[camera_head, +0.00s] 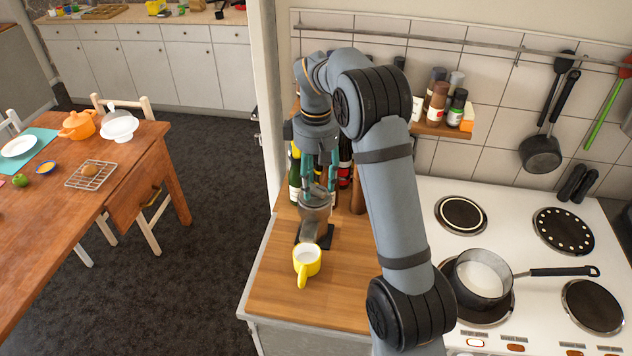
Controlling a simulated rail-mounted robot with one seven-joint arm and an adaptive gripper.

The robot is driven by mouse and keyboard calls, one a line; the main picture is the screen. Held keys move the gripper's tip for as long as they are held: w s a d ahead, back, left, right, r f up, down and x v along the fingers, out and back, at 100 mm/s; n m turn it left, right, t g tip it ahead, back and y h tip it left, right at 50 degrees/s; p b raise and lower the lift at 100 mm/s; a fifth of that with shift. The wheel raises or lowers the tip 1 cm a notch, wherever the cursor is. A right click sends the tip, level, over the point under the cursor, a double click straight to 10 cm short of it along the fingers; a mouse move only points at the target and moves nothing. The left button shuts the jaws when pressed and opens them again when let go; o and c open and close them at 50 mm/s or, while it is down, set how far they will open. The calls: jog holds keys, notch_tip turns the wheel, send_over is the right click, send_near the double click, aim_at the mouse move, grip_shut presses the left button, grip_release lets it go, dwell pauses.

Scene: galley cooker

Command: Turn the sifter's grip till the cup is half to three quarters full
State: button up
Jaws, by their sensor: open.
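A yellow cup (307,260) stands on the wooden counter, its handle towards the front; it looks white inside, and I cannot tell how full it is. Just behind it stands the sifter (314,207), a greyish see-through container above a dark base on the counter. My gripper (320,185) points down at the top of the sifter, its teal fingers apart around the upper part. The grip is largely hidden by the fingers, and I cannot tell whether they touch it.
Bottles (295,178) stand close behind the gripper. A spice shelf (440,129) hangs on the tiled wall. On the right, a saucepan (480,279) with white contents sits on the cooker (520,220). The wooden counter (275,300) is clear in front of the cup.

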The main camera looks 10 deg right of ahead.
jog(key=shift+f, duration=0.1)
jog(key=shift+c, duration=1.1)
grip_shut()
jog(key=shift+m, duration=0.4)
jog(key=m+b, duration=0.1)
jog(key=m, duration=0.1)
jog(key=shift+s+m, duration=0.1)
jog(key=shift+m, duration=0.3)
jog(key=m+b, duration=0.1)
jog(key=m, duration=0.2)
jog(key=shift+s+m, duration=0.1)
jog(key=shift+m, duration=0.3)
jog(key=m+b, duration=0.1)
jog(key=m, duration=0.5)
jog(key=shift+s+b, duration=0.15)
jog(key=shift+b, duration=0.2)
